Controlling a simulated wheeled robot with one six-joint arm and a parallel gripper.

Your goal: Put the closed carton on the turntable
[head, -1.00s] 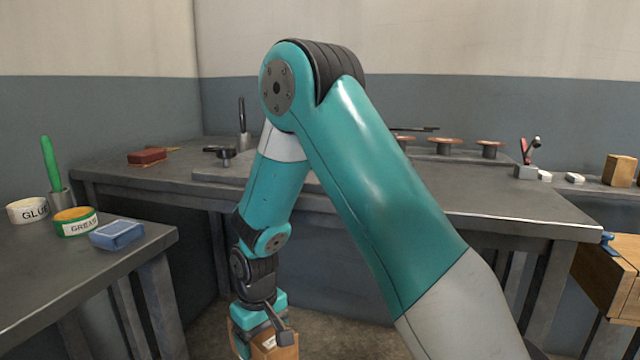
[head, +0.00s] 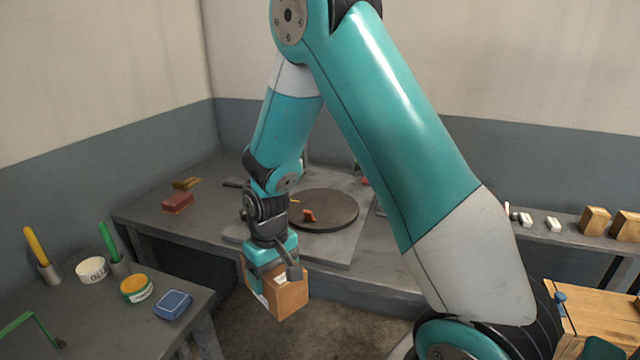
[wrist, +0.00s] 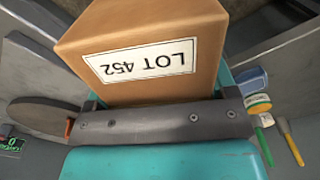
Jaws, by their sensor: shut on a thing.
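My gripper (head: 277,262) is shut on a closed cardboard carton (head: 288,298) and holds it in the air in front of the back bench, over the floor. In the wrist view the carton (wrist: 150,40) fills the upper middle and bears a white label reading LOT 452, upside down. The turntable (head: 325,211) is a dark round disc on a grey plate on the back bench, behind and right of the gripper. A small orange piece lies on or by it. The turntable (wrist: 45,118) also shows at the left of the wrist view. My arm hides part of the plate.
The left bench holds a blue box (head: 172,304), a grease tin (head: 136,288), a glue tin (head: 92,270) and pots with green and yellow handles. A red block (head: 177,202) lies on the back bench.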

